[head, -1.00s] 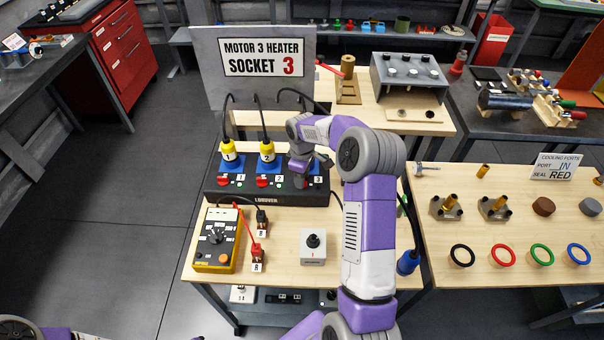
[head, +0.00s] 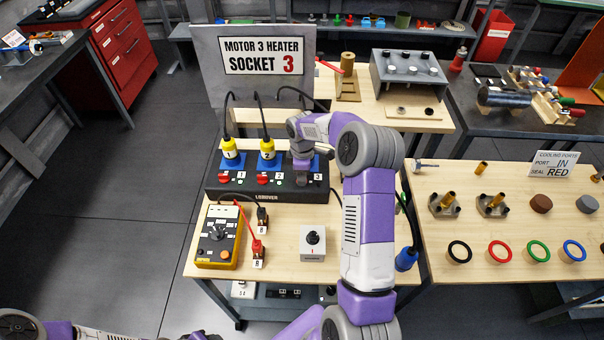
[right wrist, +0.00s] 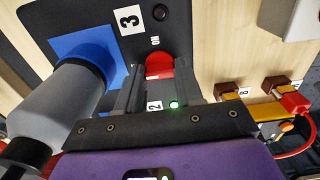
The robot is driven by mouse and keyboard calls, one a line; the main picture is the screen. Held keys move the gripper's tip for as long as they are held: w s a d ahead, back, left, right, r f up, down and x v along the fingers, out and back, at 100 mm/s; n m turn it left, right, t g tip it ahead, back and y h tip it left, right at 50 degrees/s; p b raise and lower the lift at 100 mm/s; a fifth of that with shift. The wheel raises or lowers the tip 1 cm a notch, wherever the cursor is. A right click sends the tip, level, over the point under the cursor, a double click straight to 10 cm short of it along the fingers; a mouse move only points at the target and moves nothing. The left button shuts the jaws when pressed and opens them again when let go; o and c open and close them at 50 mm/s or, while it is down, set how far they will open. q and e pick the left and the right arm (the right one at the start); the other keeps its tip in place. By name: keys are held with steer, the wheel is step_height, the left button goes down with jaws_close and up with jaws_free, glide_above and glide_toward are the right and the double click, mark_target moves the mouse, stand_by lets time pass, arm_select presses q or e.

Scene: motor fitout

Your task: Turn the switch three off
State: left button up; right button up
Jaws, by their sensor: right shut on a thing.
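The black switch box (head: 262,197) stands at the back of the wooden table, with sockets and red switches labelled 1, 2 and 3. My right gripper (head: 301,178) is at its right end, over socket three. In the right wrist view the fingers of my right gripper (right wrist: 160,85) are shut on the red switch three (right wrist: 159,65), one on each side. The label 3 (right wrist: 128,20) and a dark indicator (right wrist: 158,13) show beyond it. A grey plug (right wrist: 62,105) sits in the blue socket beside the fingers. In the head view my gripper hides switch three.
Yellow plugs (head: 229,149) stand in sockets 1 and 2. A sign (head: 263,57) reading "Motor 3 heater socket 3" stands behind. A yellow multimeter (head: 218,237) and a grey knob box (head: 313,243) are in front. Rings and fittings lie on the right table.

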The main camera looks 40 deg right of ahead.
steer(key=o, duration=1)
steer(key=shift+o, duration=0.2)
step_height(320, 180, up, 8)
steer(key=shift+f, duration=0.15)
steer(key=shift+p, duration=0.3)
